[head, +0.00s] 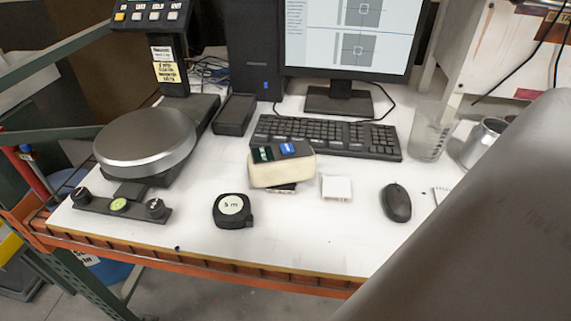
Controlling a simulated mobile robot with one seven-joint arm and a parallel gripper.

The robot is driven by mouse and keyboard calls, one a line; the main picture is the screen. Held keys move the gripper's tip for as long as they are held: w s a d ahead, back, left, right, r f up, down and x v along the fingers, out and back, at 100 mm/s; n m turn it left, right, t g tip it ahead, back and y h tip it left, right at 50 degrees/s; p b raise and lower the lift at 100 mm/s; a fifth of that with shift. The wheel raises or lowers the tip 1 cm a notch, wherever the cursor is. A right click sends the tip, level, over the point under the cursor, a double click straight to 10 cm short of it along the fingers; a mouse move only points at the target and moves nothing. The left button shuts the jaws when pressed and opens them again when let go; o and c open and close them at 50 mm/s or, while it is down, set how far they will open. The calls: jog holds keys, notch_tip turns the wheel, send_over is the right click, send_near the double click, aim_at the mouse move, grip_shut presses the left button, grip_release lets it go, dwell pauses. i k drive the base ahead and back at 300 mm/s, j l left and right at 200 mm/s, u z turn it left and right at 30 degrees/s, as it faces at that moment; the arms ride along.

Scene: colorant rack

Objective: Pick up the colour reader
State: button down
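No thing in the head view is clearly marked as the colour reader, and I cannot tell which it is. A small white square block (337,188) lies on the white table right of centre. Left of it is a cream block (280,172) with a dark green and a blue piece at its top edge. It appears to rest on a flat dark-edged item, mostly hidden. A low black box (234,114) lies behind them, beside the keyboard. My gripper is not in view; only a large grey part, apparently my arm, fills the lower right.
A scale with a round metal pan (146,140) stands at left. A black tape measure (233,210) and mouse (396,202) are near the front; a keyboard (325,136) and monitor stand (338,99) are behind. A clear beaker (431,135) stands right. The front strip is mostly free.

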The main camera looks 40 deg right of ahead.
aim_at(266, 166)
jog(key=k+l+z, duration=0.15)
jog(key=l+z, duration=0.3)
jog(key=k+l+z, duration=0.15)
jog(key=l+z, duration=0.3)
jog(key=j, duration=0.1)
